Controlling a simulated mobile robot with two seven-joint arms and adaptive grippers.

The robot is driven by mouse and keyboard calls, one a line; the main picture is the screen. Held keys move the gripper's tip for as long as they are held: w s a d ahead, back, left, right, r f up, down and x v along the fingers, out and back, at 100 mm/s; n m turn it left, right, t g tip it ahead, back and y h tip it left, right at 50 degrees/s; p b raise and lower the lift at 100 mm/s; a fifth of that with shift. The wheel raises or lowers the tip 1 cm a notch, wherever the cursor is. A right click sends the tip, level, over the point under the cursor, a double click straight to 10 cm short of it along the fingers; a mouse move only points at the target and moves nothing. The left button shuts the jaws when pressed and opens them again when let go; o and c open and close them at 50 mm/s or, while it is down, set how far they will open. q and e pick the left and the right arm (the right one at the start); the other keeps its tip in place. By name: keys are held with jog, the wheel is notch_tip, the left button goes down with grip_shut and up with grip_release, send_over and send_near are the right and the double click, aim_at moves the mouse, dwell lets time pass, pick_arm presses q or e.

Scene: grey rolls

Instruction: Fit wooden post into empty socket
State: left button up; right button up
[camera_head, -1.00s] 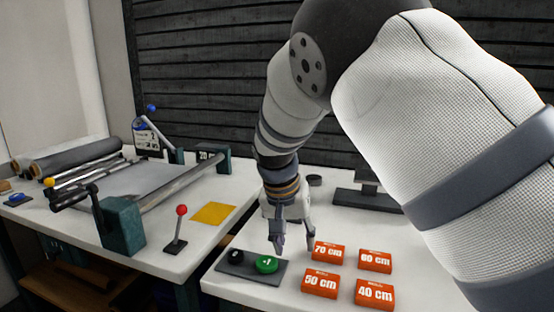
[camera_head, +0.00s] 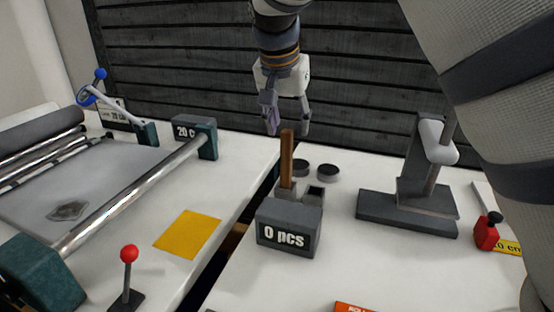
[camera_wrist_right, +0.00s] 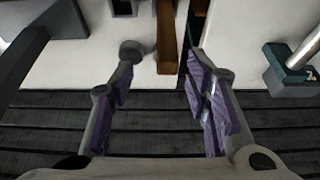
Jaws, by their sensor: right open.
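The wooden post (camera_head: 287,160) is a brown upright bar. It stands in the left socket of a grey two-socket holder (camera_head: 270,215) with a "0 pcs" display on its front. The empty socket (camera_head: 316,190) is the dark square hole to its right. My right gripper (camera_head: 288,130) is open and empty, fingers pointing down, at about the height of the post's top. In the right wrist view the post (camera_wrist_right: 168,40) shows between the fingertips of the gripper (camera_wrist_right: 163,55), apart from the left one. Whether the right one touches it I cannot tell. My left gripper is out of view.
Two dark round discs (camera_head: 315,170) lie behind the holder.

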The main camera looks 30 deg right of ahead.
aim_at(289, 133)
jog(key=x, duration=0.3)
jog(key=shift+f, duration=0.35)
jog(key=x, duration=0.5)
jog(key=shift+w+a+f, duration=0.2)
jog(key=shift+w+f, duration=0.15)
jog(key=shift+f, duration=0.05)
jog(key=shift+r, duration=0.1)
grip_shut()
